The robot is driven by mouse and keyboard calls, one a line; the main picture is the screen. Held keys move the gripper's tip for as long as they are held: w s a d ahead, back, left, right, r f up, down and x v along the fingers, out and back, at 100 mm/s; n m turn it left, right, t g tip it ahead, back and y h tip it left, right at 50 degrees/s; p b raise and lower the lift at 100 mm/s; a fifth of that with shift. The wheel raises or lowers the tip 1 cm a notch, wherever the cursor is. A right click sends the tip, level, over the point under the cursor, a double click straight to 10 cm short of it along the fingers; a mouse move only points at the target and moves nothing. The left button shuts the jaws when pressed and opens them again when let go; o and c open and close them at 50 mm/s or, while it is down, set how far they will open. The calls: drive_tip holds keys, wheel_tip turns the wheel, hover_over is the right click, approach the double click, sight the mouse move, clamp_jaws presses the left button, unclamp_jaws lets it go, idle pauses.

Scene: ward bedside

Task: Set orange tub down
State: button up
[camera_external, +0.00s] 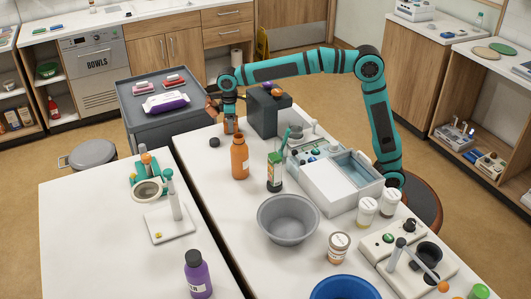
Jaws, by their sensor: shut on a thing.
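My teal arm reaches in from the right, and my gripper (229,116) points down over the far left part of the right-hand table. It is shut on a small brownish-orange tub (230,126), mostly hidden by the fingers. The tub is upright and low, near the tabletop; I cannot tell whether it touches. An orange bottle (240,157) stands just in front of it.
A dark grey box (268,112) stands close to the right of my gripper. A small black cap (214,142) lies to the left. A grey cart (150,122) is behind left.

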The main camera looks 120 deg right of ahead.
drive_tip(key=shift+f, duration=0.2)
drive_tip(key=o, duration=1.1)
wheel_tip(320, 180, up, 12)
drive_tip(key=shift+r, duration=0.1)
